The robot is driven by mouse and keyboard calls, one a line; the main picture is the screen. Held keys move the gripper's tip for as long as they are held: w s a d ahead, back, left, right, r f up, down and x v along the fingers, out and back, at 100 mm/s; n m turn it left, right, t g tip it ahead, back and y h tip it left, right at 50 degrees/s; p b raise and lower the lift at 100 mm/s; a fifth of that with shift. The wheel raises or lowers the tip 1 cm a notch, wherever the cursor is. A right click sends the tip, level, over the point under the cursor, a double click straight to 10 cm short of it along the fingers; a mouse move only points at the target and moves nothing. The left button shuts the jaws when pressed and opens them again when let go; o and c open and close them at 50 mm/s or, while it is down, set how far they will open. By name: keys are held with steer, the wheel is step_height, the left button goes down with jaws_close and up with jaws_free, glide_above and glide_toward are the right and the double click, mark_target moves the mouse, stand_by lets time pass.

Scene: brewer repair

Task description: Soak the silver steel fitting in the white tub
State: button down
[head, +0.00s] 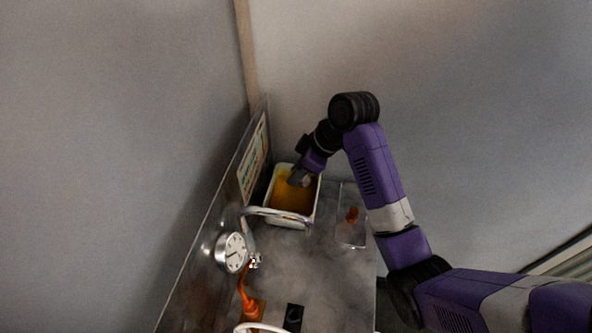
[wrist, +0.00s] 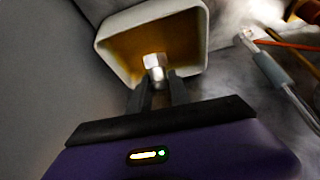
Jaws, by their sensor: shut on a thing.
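The white tub (head: 318,203) stands at the back of the metal bench and holds an amber-brown liquid. My gripper (head: 298,180) reaches down over the tub from its back right. In the wrist view the silver steel fitting (wrist: 154,64) is between the fingertips of my gripper (wrist: 157,80), which is shut on it. Behind the fitting are the tub's inside and the amber liquid; the tub's white rim (wrist: 101,45) also shows. I cannot tell whether the fitting touches the liquid. In the head view the fitting is too small to make out clearly.
A curved metal pipe (head: 275,212) runs close in front of the tub. A round gauge (head: 231,252) and an orange-handled part (head: 246,297) are nearer on the left. A clear tray (head: 351,235) with an orange-brown piece lies to the right. A wall panel borders the left.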

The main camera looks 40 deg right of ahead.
steer(key=shift+f+b, duration=3.2)
steer(key=shift+f, duration=0.5)
stand_by(1.0)
steer(key=shift+r+p, duration=4.8)
steer(key=shift+r, duration=0.2)
